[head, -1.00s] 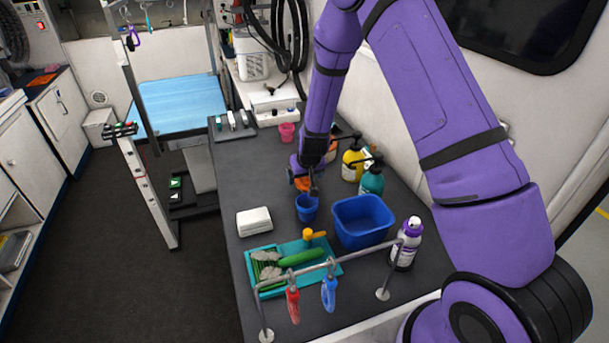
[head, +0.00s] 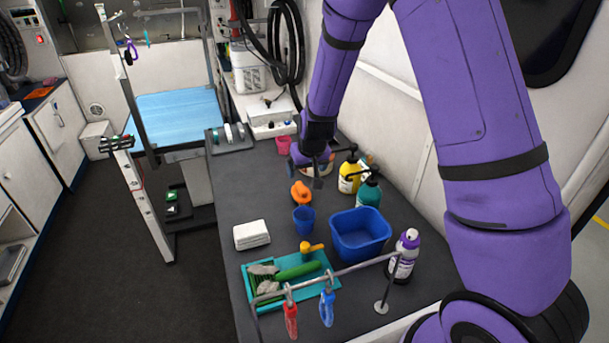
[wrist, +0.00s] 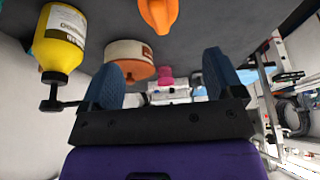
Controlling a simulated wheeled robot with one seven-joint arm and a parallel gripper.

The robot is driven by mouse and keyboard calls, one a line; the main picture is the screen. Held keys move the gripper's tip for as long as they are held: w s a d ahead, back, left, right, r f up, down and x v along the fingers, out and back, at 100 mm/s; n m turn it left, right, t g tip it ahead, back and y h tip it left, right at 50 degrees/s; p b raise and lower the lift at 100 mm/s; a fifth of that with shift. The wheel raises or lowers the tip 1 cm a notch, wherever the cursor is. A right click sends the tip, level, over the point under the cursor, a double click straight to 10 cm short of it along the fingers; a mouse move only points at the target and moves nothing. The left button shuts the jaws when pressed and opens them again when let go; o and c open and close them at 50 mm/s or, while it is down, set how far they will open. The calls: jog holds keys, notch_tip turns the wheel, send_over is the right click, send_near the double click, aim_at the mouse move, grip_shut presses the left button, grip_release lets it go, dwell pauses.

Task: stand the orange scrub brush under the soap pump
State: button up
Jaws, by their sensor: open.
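The orange scrub brush (head: 301,193) is on the dark counter just behind a small blue cup (head: 304,220). It also shows at the top edge of the wrist view (wrist: 158,12), partly cut off. Two pump bottles stand to its right: a yellow one (head: 350,173) and a teal one (head: 369,190); I cannot tell which is the soap pump. The yellow one fills the left of the wrist view (wrist: 62,38), its pump downward in the picture. My gripper (head: 321,174) is open and empty, between the brush and the yellow bottle, apart from the brush.
A teal tray (head: 327,283) lies behind a metal rail with hanging tools. A white box (head: 251,235) is at left. A round tub (wrist: 131,55) and pink cup (wrist: 164,70) are beyond my gripper.

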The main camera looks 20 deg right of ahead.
jog(key=s+d+r+y, duration=0.1)
jog(key=s+r, duration=0.5)
jog(key=r, duration=0.4)
jog(key=s+d+r, duration=0.1)
jog(key=s+r, duration=0.6)
jog(key=r, duration=0.4)
jog(key=s+d+r, duration=0.1)
jog(key=s+r, duration=0.3)
jog(key=s, duration=0.6)
jog(key=s+d+r, duration=0.2)
jog(key=s+r, duration=0.3)
jog(key=s, duration=0.5)
jog(key=shift+s+t+h, duration=0.2)
jog(key=shift+t+h, duration=0.2)
jog(key=shift+o, duration=0.4)
jog(key=shift+s, duration=0.6)
jog(key=g, duration=0.1)
send_over(301, 186)
jog(key=s, duration=0.5)
notch_tip(301, 186, down, 31)
jog(key=x, duration=0.5)
jog(key=shift+w+a+f, duration=0.1)
jog(key=shift+w+f, duration=0.05)
jog(key=shift+f, duration=0.15)
jog(key=w+f, duration=0.2)
jog(key=f, duration=0.1)
jog(key=shift+w+d+f, duration=0.2)
jog(key=shift+d+f, duration=0.05)
jog(key=shift+w+f, duration=0.25)
jog(key=shift+f, duration=0.35)
